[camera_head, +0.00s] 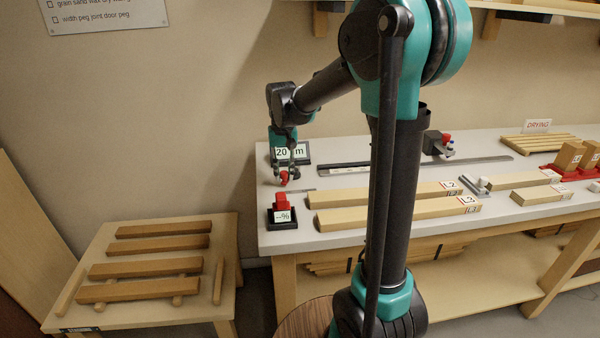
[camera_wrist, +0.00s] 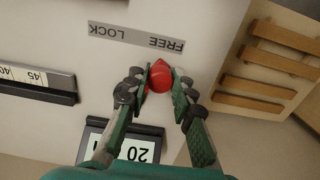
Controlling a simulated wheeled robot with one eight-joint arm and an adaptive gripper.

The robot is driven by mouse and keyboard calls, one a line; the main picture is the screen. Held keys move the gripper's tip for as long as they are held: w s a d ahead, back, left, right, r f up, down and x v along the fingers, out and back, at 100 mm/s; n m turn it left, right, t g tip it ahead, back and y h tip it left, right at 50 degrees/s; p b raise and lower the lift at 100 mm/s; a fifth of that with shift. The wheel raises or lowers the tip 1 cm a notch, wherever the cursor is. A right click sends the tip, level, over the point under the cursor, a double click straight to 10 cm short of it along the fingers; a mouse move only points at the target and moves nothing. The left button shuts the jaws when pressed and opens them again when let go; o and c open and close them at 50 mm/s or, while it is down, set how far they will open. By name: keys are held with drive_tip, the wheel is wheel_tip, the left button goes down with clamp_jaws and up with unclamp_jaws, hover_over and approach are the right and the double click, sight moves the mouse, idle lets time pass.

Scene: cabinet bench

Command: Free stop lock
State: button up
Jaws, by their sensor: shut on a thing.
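A red knob (camera_wrist: 160,76) is the stop lock's handle on the bench top, beside a grey strip (camera_wrist: 136,39) that reads FREE and LOCK. The pointed end of the knob shows towards the FREE side in the wrist view, though its exact angle is hard to tell. My gripper (camera_wrist: 160,86) is shut on the knob, one finger on each side. In the head view my gripper (camera_head: 287,172) points down at the knob (camera_head: 284,177) at the bench's left end. The fingers hide part of the knob there.
A display reading 20 (camera_wrist: 128,152) stands close behind my gripper. A red block on a black base (camera_head: 282,209) stands in front. A metal rail (camera_head: 350,168) and long wooden bars (camera_head: 390,194) lie to the right. A low table with slats (camera_head: 190,228) stands left.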

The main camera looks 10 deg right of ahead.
drive_tip(key=shift+w+a, duration=0.15)
drive_tip(key=shift+a, duration=0.1)
drive_tip(key=shift+c, duration=0.2)
drive_tip(key=o, duration=0.8)
drive_tip(key=shift+r, duration=4.5)
